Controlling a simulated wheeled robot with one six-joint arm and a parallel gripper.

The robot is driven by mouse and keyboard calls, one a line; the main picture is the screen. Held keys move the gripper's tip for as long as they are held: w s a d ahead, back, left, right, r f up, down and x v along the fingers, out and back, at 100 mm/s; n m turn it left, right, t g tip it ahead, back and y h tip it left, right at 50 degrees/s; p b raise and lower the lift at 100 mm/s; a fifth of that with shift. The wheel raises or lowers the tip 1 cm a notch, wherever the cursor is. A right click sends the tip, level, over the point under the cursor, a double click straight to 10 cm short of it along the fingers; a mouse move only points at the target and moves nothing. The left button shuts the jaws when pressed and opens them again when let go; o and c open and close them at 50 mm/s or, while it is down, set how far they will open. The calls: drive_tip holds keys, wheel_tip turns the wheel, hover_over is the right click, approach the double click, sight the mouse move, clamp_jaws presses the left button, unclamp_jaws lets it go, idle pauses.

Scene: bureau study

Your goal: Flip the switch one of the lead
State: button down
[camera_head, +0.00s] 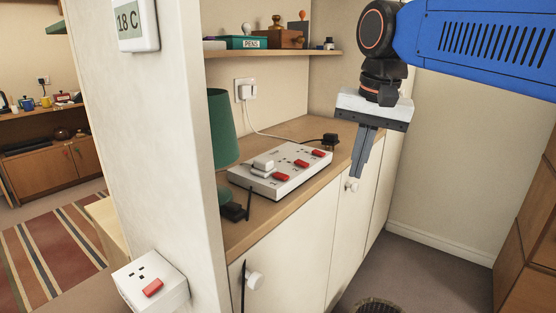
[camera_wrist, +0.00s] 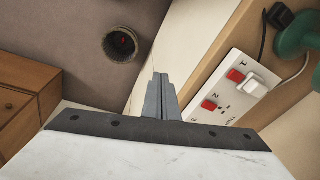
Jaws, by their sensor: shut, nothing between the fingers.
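The white extension lead (camera_head: 290,180) lies on the wooden cabinet top, with several red switches along it. Switch one (camera_head: 281,177) is at its near-left end beside a white plug (camera_head: 263,163). In the wrist view the lead shows printed numbers, with switch one (camera_wrist: 236,76) by the "1" and switch two (camera_wrist: 209,105) by the "2". My gripper (camera_head: 359,174) is shut and empty, pointing down to the right of the lead, apart from it. In the wrist view its fingertips (camera_wrist: 160,78) are left of the lead, over the cabinet's front edge area.
A green lamp (camera_head: 222,130) stands left of the lead, with a black adapter (camera_head: 234,211) near its base. A black plug (camera_head: 328,140) lies behind. A shelf (camera_head: 270,52) hangs above. A wall socket (camera_head: 150,285) with a red switch is in the foreground.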

drive_tip(key=w+a+r+m+g, duration=0.1)
drive_tip(key=w+a+r+m, duration=0.1)
drive_tip(key=w+a+r, duration=0.45)
wheel_tip(320, 180, up, 5)
drive_tip(key=m+g, duration=0.1)
hover_over(278, 173)
drive_tip(key=shift+r+h, duration=0.2)
drive_tip(key=shift+h, duration=0.1)
drive_tip(key=shift+f, duration=0.15)
wheel_tip(278, 173, down, 14)
drive_tip(key=shift+r, duration=0.1)
